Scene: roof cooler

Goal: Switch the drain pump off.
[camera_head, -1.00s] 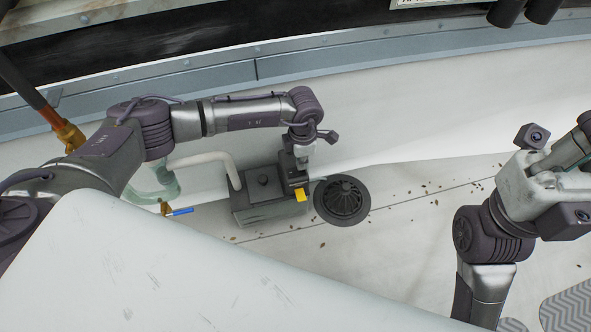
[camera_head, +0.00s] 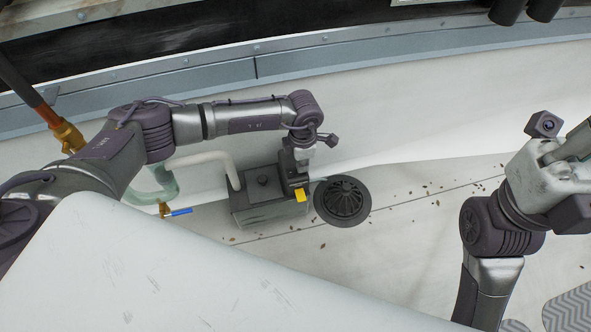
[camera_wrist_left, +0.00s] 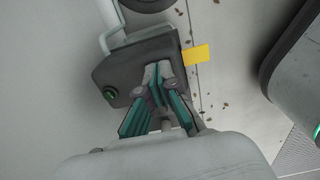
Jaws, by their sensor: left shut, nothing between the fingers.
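The drain pump is a dark grey box (camera_head: 255,207) on the pale roof, with a yellow tag (camera_head: 300,195) on its right side. It also shows in the left wrist view (camera_wrist_left: 125,66), with a round green-ringed fitting (camera_wrist_left: 110,93) on its near face. My left gripper (camera_head: 297,188) is at the pump's right end, by the tag. In the wrist view its fingers (camera_wrist_left: 158,72) are shut and empty, with their tips over the edge of the box. Whether they touch it I cannot tell. I cannot make out a switch. My right gripper's fingers are out of frame.
A round dark drain grate (camera_head: 343,200) lies just right of the pump. A pale pipe (camera_head: 205,158) rises from the pump's left. A brass valve with a blue handle (camera_head: 180,212) is further left. Debris is scattered on the open roof at right. A parapet (camera_head: 300,65) runs behind.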

